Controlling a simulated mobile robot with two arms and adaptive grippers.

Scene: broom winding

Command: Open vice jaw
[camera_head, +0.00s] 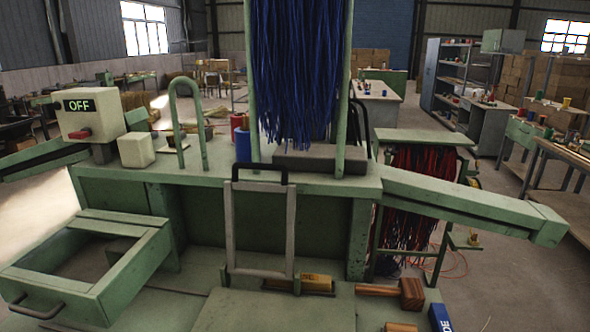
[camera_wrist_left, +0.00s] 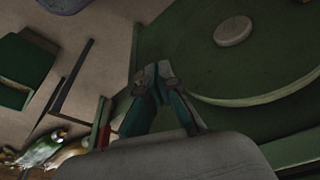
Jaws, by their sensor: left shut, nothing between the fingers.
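In the head view a green metal workbench machine (camera_head: 210,180) fills the middle. At its centre stands a pale upright frame (camera_head: 233,230) with a black handle (camera_head: 263,167) at its top; I cannot tell for sure which part is the vice jaw. Neither gripper shows in the head view. In the left wrist view my left gripper (camera_wrist_left: 153,73) is shut and empty, its fingertips together. Behind it lie a dark green surface and a curved rim (camera_wrist_left: 255,98) with a pale round knob or disc (camera_wrist_left: 233,31). My right gripper is not in view.
An open green drawer (camera_head: 130,278) juts out at the left, below a box marked OFF (camera_head: 93,113). Blue strands (camera_head: 297,75) hang above the machine. A wooden-handled mallet (camera_head: 411,294) lies at the front right. A green beam (camera_head: 465,205) reaches out to the right.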

